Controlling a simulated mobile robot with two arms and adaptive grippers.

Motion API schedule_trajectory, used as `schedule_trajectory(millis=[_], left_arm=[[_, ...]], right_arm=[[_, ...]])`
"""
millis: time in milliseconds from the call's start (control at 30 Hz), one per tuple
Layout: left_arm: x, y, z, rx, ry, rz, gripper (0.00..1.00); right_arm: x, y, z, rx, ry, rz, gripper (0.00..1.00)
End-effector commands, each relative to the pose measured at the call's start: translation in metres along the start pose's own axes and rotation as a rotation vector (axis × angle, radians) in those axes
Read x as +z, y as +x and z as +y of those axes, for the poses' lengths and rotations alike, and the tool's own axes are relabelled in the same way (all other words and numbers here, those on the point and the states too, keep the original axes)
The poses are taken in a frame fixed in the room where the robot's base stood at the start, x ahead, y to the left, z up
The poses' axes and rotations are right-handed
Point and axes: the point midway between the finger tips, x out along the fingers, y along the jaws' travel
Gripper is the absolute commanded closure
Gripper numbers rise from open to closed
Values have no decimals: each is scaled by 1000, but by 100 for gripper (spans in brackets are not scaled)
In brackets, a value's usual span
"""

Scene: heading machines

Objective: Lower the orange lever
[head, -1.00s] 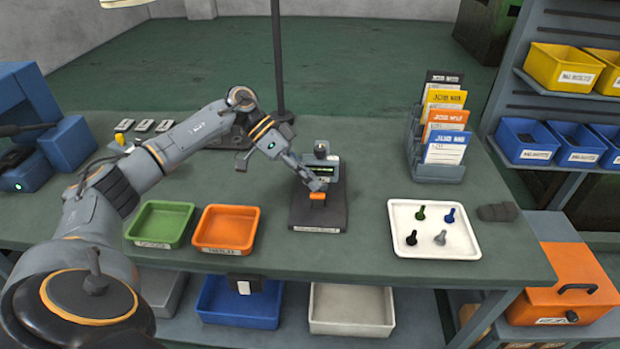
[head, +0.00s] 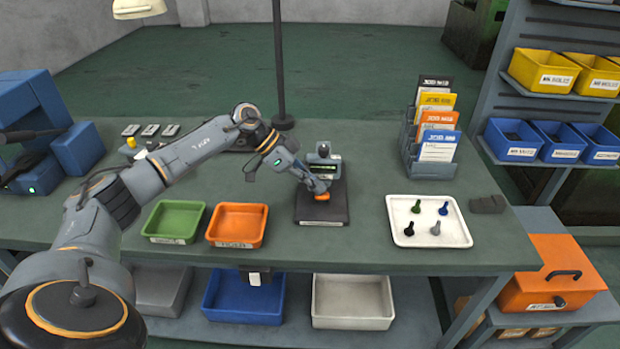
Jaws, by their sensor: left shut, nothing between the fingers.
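The orange lever (head: 322,196) is on a small dark device (head: 335,212) in the middle of the bench. The lever's orange end sits low, close to the device's base plate. My left gripper (head: 317,186) is shut with nothing between its fingers. Its fingertips are right at the lever's orange end, from above and slightly left; they look to be touching it, and they hide part of the lever. The device's upright part with a lit green display (head: 325,167) stands behind the gripper. My right gripper is not in view.
A green tray (head: 174,238) and an orange tray (head: 238,243) sit left of the device. A white tray (head: 463,240) with several bolts lies to the right. A card rack (head: 430,170) stands behind it. A lamp post (head: 279,70) rises at the back.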

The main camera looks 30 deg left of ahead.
Motion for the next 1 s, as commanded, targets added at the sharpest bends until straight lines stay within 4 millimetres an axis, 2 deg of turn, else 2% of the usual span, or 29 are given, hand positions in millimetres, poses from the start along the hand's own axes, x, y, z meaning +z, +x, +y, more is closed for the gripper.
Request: schedule_trajectory(millis=[33, 167, 400, 667, 1000], left_arm=[[0, 0, 2, -27, 30, -5, 100], [6, 5, 3, -113, 117, -6, 100], [13, 12, 4, -258, 262, -4, 100], [12, 14, 2, -259, 260, 0, 100], [6, 7, -9, -259, 257, 0, 100]], right_arm=[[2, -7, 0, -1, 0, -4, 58], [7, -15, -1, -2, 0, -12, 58], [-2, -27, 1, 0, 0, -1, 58], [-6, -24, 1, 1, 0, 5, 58], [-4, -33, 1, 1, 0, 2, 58]])
